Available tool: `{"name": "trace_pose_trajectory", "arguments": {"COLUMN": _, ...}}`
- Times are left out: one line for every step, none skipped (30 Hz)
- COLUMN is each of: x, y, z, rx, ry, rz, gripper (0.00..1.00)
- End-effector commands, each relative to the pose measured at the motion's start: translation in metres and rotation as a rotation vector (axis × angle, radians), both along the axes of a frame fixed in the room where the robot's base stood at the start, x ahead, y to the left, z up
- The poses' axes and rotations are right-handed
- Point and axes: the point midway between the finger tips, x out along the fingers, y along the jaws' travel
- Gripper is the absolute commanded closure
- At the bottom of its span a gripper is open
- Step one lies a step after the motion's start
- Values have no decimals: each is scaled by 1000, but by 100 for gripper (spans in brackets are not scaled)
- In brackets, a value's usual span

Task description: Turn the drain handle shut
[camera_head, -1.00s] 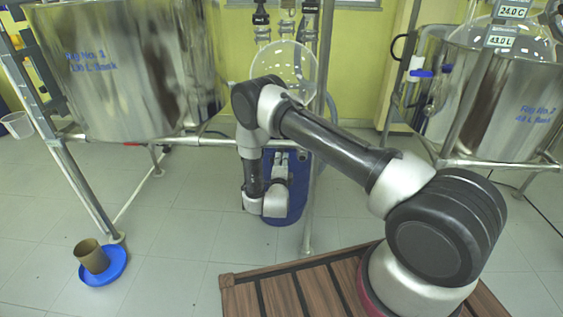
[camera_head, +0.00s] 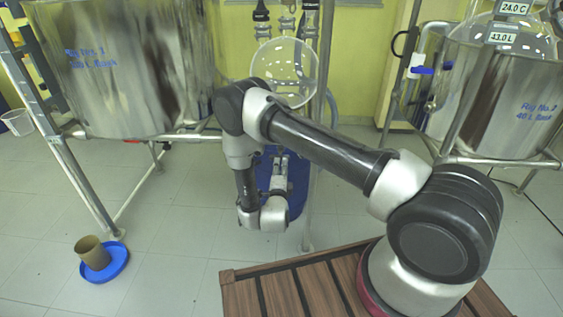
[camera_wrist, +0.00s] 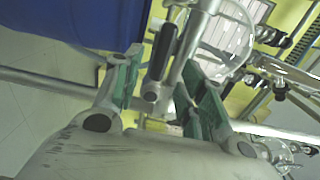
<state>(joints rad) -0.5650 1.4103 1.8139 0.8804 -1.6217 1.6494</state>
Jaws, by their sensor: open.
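In the wrist view, a dark cylindrical handle (camera_wrist: 163,48) with a metal end looks like the drain handle; I cannot be sure. It lies across the space between the green-padded fingers of my gripper (camera_wrist: 160,88). The fingers are open, one on each side, and I see no clear contact. In the head view, my gripper (camera_head: 280,162) is small, in front of a blue drum, and partly hidden by my own arm. The handle is too small or hidden to make out there.
A large metal reactor vessel (camera_head: 135,70) stands at left, another (camera_head: 505,100) at right. A clear glass vessel (camera_head: 284,72) and an upright post (camera_head: 318,120) stand near my arm. The blue drum (camera_wrist: 75,20) is close by. A brown cup (camera_head: 92,255) sits on a blue dish (camera_head: 116,264).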

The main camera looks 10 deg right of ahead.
Motion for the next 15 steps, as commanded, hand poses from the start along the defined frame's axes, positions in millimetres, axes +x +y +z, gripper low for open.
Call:
{"name": "trace_pose_trajectory", "arguments": {"x": -10, "y": 5, "z": 0, "rx": -3, "ry": 2, "rz": 4, "gripper": 59}}
{"name": "trace_pose_trajectory", "arguments": {"x": -16, "y": 6, "z": 0, "rx": -2, "ry": 2, "rz": 3, "gripper": 59}}
{"name": "trace_pose_trajectory", "arguments": {"x": -23, "y": 8, "z": 0, "rx": -3, "ry": 2, "rz": 3, "gripper": 59}}
{"name": "trace_pose_trajectory", "arguments": {"x": -28, "y": 10, "z": 0, "rx": -3, "ry": 2, "rz": 3, "gripper": 59}}
{"name": "trace_pose_trajectory", "arguments": {"x": -32, "y": 11, "z": 0, "rx": -2, "ry": 2, "rz": 3, "gripper": 59}}
{"name": "trace_pose_trajectory", "arguments": {"x": -37, "y": 13, "z": 0, "rx": -1, "ry": 1, "rz": 2, "gripper": 59}}
{"name": "trace_pose_trajectory", "arguments": {"x": -40, "y": 14, "z": 0, "rx": -1, "ry": 1, "rz": 1, "gripper": 59}}
{"name": "trace_pose_trajectory", "arguments": {"x": -43, "y": 14, "z": 0, "rx": -1, "ry": 1, "rz": 1, "gripper": 59}}
{"name": "trace_pose_trajectory", "arguments": {"x": -45, "y": 15, "z": 0, "rx": -1, "ry": 1, "rz": 1, "gripper": 59}}
{"name": "trace_pose_trajectory", "arguments": {"x": -47, "y": 15, "z": 0, "rx": -1, "ry": 0, "rz": 0, "gripper": 59}}
{"name": "trace_pose_trajectory", "arguments": {"x": -48, "y": 15, "z": 0, "rx": -1, "ry": 0, "rz": 0, "gripper": 59}}
{"name": "trace_pose_trajectory", "arguments": {"x": -49, "y": 16, "z": 0, "rx": 0, "ry": -1, "rz": 0, "gripper": 59}}
{"name": "trace_pose_trajectory", "arguments": {"x": -49, "y": 16, "z": 0, "rx": 0, "ry": -1, "rz": -1, "gripper": 59}}
{"name": "trace_pose_trajectory", "arguments": {"x": -49, "y": 16, "z": 0, "rx": 0, "ry": -1, "rz": -1, "gripper": 59}}
{"name": "trace_pose_trajectory", "arguments": {"x": -49, "y": 16, "z": 0, "rx": 0, "ry": -1, "rz": -1, "gripper": 59}}
